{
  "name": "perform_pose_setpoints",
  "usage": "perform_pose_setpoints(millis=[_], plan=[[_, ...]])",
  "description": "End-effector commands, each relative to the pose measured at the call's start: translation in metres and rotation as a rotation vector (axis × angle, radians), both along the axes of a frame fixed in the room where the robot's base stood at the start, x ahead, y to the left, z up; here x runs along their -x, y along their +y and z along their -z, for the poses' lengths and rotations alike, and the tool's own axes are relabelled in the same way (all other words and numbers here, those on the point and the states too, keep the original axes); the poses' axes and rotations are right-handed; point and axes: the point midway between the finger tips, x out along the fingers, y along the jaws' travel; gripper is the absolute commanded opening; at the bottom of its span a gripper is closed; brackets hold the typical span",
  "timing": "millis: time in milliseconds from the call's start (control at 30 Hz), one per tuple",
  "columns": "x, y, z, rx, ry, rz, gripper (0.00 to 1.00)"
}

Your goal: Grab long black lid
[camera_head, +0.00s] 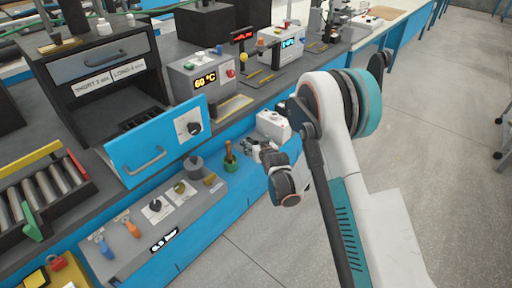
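I cannot pick out a long black lid with certainty. My gripper (254,150) is near the middle of the picture, at the bench's front edge, just right of a small green and brass part. It is small and partly hidden by my wrist, so I cannot tell whether it is open or shut. I see nothing clearly held in it.
The black cabinet (85,68) has a "SHORT 2 MIN, LONG 4 MIN" label. Its blue panel (155,143) juts forward. A grey control panel (150,215) with knobs is in front.

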Motion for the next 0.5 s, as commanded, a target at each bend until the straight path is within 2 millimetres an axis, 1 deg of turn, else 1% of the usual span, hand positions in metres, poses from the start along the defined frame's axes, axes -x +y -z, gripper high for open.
perform_pose_setpoints(millis=[33, 100, 200, 500], plan=[[0.0000, 0.0000, 0.0001, 0.000, 0.001, 0.000, 0.46], [0.0000, 0.0001, 0.0002, -0.001, 0.001, 0.000, 0.31], [0.0002, 0.0001, 0.0005, 0.000, 0.002, 0.000, 0.29], [0.0002, -0.0001, 0.0012, 0.000, 0.003, 0.000, 0.29]])
